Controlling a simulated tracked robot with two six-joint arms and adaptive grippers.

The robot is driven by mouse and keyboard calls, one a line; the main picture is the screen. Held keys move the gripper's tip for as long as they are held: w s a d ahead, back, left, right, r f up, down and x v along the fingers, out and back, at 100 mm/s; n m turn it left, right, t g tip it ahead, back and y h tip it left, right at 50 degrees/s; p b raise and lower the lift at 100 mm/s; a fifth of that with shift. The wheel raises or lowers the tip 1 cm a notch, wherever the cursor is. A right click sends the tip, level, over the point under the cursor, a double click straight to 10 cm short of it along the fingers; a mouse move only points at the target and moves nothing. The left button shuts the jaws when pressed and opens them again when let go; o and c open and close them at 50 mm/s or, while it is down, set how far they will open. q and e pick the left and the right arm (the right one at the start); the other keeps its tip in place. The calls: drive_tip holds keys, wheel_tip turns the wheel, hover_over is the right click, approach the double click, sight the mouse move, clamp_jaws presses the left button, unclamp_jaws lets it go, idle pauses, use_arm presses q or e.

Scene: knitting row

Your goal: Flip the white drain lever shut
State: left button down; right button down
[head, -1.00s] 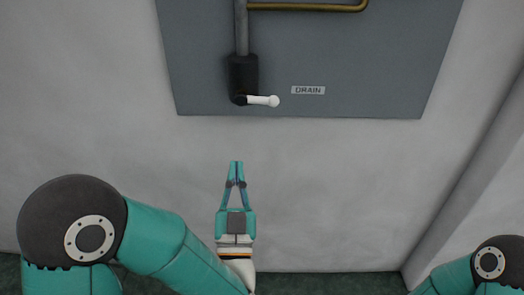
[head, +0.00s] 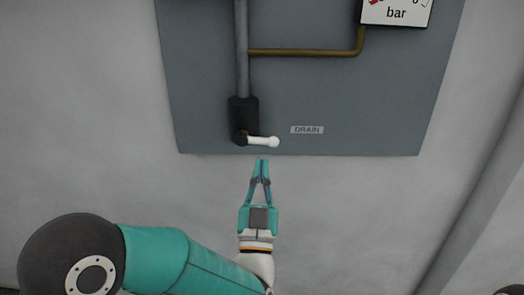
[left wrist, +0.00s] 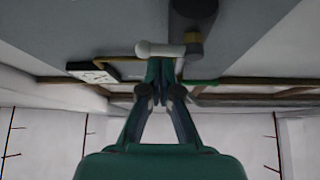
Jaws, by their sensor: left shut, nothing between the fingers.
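The white drain lever (head: 263,141) sticks out to the right from a dark valve body (head: 243,116) at the bottom of a grey pipe. It lies nearly level, tipped slightly down at its knobbed end. My left gripper (head: 262,161) is shut and empty, its fingertips just below the lever in the head view. In the left wrist view the lever (left wrist: 161,49) lies across, just beyond the shut fingertips (left wrist: 160,62). I cannot tell whether they touch. My right gripper is not in view.
A grey panel (head: 330,95) on the pale wall carries the valve, a DRAIN label (head: 307,130), a brass pipe (head: 310,52) and a gauge sign marked bar (head: 396,12). The wall (head: 350,210) below the panel is clear.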

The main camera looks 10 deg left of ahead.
sight(263, 140)
use_arm(q)
drive_tip(key=x, duration=0.3)
drive_tip(key=shift+w+r, duration=0.1)
drive_tip(key=shift+w, duration=0.05)
drive_tip(key=shift+w+r+n+y+b, duration=0.2)
drive_tip(key=shift+r+n+y+b, duration=0.3)
drive_tip(key=shift+n+y+b, duration=0.5)
drive_tip(key=shift+r, duration=0.2)
